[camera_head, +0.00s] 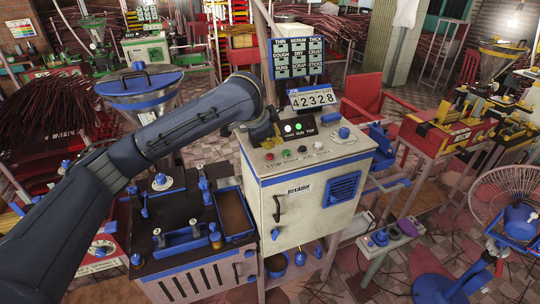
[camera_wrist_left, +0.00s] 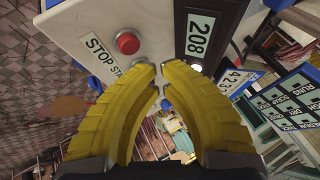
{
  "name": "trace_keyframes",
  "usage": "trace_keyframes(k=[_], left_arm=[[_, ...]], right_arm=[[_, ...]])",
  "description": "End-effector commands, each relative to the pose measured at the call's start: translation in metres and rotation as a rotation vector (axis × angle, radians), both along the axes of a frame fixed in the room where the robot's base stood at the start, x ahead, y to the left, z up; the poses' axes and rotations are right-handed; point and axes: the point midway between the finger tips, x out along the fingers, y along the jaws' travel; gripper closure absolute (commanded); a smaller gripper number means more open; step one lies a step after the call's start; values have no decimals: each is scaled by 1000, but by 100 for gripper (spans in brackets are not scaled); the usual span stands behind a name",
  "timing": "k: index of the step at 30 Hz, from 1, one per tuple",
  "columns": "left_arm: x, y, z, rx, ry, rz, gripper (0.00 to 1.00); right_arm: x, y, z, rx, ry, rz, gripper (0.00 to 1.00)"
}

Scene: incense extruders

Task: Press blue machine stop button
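The machine with blue trim is a pale cabinet (camera_head: 305,215) in the middle of the head view. Its sloped top has a row of buttons, with the red stop button (camera_head: 269,156) at the left end. In the left wrist view the red stop button (camera_wrist_left: 127,43) sits beside the STOP label (camera_wrist_left: 95,43), just beyond the fingertips and left of them. My left gripper (camera_head: 267,138) hangs above the panel behind the buttons. Its yellow fingertips (camera_wrist_left: 158,72) are close together with a narrow gap and hold nothing. They appear apart from the button. My right gripper is not in view.
Green, dark and white buttons lie right of the red one, then a blue knob (camera_head: 344,133). A number display (camera_head: 312,98) and a sign board (camera_head: 297,58) rise behind the panel. A blue-rimmed hopper (camera_head: 139,88) and a dark blue-trimmed unit (camera_head: 195,275) stand at left.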

Motion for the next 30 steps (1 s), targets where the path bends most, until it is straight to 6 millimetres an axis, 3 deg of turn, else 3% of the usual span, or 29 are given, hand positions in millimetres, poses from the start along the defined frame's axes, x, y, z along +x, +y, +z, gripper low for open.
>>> trace_keyframes(k=[18, 19, 21, 30], left_arm=[[0, 0, -11, 0, -2, -1, 100], [0, 0, -11, 0, -2, -1, 96], [0, 0, -11, 1, -1, 0, 100], [0, 0, -11, 1, -1, 0, 100]], right_arm=[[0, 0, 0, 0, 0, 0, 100], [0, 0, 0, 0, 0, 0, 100], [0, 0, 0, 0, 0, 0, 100], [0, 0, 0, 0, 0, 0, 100]])
